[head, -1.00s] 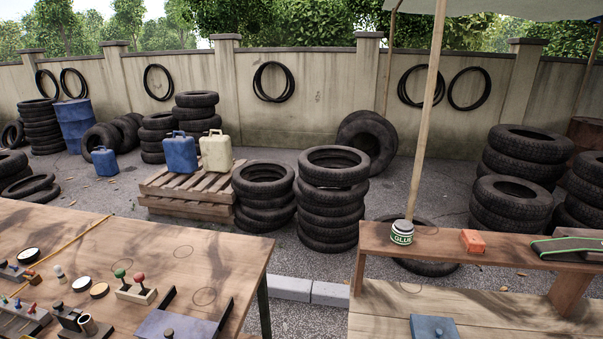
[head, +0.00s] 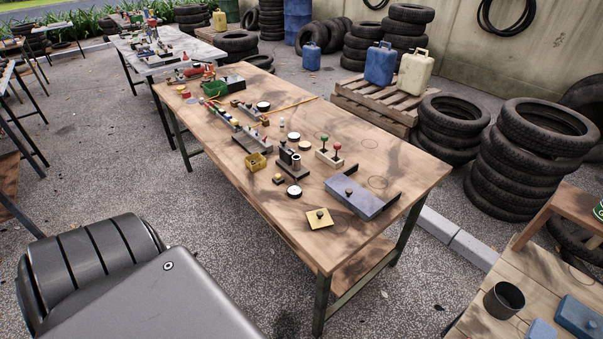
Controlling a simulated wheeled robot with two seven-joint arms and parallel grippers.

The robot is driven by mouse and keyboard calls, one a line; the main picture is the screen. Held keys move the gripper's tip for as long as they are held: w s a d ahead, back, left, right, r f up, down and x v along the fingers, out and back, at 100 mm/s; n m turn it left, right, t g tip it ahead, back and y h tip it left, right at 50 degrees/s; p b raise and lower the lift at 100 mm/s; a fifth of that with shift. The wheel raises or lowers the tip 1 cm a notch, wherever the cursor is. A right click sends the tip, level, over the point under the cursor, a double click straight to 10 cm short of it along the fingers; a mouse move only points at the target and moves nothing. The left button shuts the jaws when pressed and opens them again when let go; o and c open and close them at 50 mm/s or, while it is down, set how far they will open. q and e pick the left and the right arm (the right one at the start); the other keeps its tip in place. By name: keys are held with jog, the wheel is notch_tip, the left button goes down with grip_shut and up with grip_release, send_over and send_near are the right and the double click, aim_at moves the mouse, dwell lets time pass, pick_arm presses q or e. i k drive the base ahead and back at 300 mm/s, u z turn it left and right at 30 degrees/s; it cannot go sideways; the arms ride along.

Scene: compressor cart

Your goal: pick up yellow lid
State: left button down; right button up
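The yellow lid (head: 319,219) is a flat square plate with a dark knob. It lies on the near part of the wooden table (head: 235,175), close to the table's front edge. A blue-grey box with a flat top and a dark knob (head: 358,197) stands just to its right. Neither of my grippers shows in the head view, so I cannot see whether they are open or shut.
Another bench (head: 497,298) with a dark cup (head: 504,300) is at the lower right.

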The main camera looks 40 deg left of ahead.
aim_at(319, 217)
jog(key=u, duration=0.75)
jog(key=i, duration=0.25)
jog(key=u, duration=0.45)
